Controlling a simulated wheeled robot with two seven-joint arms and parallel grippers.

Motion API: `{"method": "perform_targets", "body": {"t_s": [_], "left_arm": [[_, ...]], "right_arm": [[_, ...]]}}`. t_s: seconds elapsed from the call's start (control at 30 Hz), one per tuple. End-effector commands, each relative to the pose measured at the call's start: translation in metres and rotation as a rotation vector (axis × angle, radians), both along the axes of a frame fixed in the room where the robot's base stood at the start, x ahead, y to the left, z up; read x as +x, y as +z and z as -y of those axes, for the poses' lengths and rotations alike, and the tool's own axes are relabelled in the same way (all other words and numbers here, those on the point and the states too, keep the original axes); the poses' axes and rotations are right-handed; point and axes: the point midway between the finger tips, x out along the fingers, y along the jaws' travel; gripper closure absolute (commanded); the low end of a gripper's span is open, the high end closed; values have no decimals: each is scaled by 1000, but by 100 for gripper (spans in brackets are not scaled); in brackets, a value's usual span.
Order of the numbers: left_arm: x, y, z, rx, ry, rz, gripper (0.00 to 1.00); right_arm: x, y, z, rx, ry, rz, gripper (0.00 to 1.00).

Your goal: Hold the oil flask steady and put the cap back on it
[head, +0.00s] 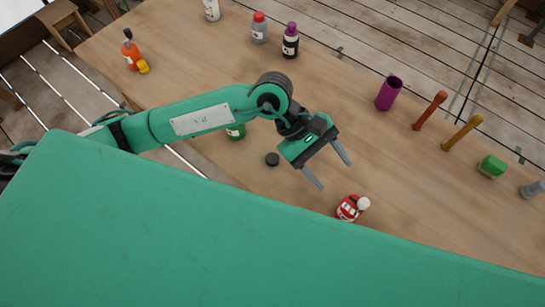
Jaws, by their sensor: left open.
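A small dark round cap (272,159) lies flat on the wooden table, left of my left gripper. A green container with a pale label (236,131) stands just below my left forearm, which hides its upper part. It may be the oil flask, but I cannot tell. My left gripper (328,172) is open and empty above the table, its two fingers pointing down and right. A red and white bottle with a white top (349,208) is just beyond the fingertips, apart from them. My right gripper does not show.
On the wooden table (190,60) stand an orange bottle (131,54), a grey bottle with a red cap (259,30), a dark bottle with a purple cap (290,42) and a purple cup (387,94). Tools (430,110) and a green block (491,166) lie right.

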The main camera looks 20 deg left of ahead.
Motion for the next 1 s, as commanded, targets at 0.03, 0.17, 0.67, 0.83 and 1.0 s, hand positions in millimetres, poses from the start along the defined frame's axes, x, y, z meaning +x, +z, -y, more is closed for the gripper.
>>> {"method": "perform_targets", "body": {"t_s": [0.03, 0.17, 0.67, 0.83, 1.0], "left_arm": [[11, -15, -19, 120, -47, 85, 40], [39, -42, -72, 413, -155, 252, 40], [76, -50, -146, 779, -259, 392, 40], [76, -51, -145, 777, -259, 392, 40], [75, -70, -145, 775, -258, 384, 40]], "right_arm": [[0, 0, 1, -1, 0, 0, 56], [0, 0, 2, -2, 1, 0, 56], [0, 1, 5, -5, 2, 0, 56], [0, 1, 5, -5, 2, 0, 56], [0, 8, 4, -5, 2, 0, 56]]}}
